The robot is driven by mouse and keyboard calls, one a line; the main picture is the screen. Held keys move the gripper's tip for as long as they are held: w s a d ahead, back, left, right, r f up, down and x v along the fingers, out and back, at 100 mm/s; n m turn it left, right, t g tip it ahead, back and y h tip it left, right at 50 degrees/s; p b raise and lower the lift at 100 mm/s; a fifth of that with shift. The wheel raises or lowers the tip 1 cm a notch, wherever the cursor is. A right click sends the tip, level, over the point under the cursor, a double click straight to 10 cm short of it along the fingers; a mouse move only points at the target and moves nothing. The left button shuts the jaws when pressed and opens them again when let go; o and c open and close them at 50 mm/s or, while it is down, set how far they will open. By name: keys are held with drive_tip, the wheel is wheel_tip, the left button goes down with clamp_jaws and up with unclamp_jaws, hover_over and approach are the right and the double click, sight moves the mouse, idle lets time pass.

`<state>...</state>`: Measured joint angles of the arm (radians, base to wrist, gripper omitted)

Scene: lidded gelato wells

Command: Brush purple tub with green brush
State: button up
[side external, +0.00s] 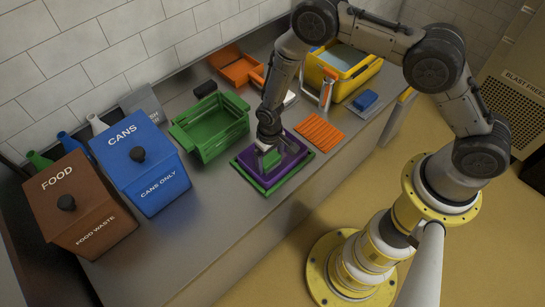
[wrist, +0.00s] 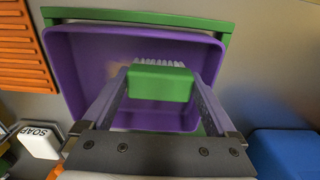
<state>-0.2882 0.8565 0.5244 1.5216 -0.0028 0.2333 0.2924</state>
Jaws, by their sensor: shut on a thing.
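The purple tub (side external: 297,147) sits on a green tray (side external: 250,178) on the counter. It also shows in the wrist view (wrist: 75,75), open towards me. My gripper (side external: 268,150) is down at the tub. In the wrist view my gripper (wrist: 159,88) is shut on the green brush (wrist: 160,84), one finger on each side of its block. The brush has pale bristles pointing away from me, over the inside of the tub. A faint brownish patch (wrist: 113,69) shows on the tub's inside. I cannot tell whether the bristles touch the tub.
A green crate (side external: 211,125) stands left of the tub, an orange ribbed mat (side external: 320,132) to its right. Blue CANS (side external: 140,165) and brown FOOD (side external: 75,205) bins stand farther left. A yellow basin (side external: 343,68) is behind. A white SOAP container (wrist: 40,142) lies near the tub.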

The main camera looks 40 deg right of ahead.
drive_tip(key=shift+d, duration=3.5)
drive_tip(key=shift+s+a, duration=0.1)
drive_tip(key=shift+a, duration=3.9)
drive_tip(key=shift+w, duration=0.85)
drive_tip(key=shift+d, duration=3.9)
drive_tip(key=shift+a, duration=3.75)
drive_tip(key=shift+d, duration=3.65)
drive_tip(key=shift+w+d, duration=0.1)
drive_tip(key=shift+w, duration=0.5)
drive_tip(key=shift+w+a, duration=0.15)
drive_tip(key=shift+a, duration=3.6)
drive_tip(key=shift+d, duration=3.9)
drive_tip(key=a, duration=0.7)
drive_tip(key=shift+a, duration=0.15)
drive_tip(key=shift+a+r, duration=0.2)
drive_tip(key=shift+r, duration=0.45)
drive_tip(key=shift+a+r, duration=0.15)
drive_tip(key=shift+r, duration=3.3)
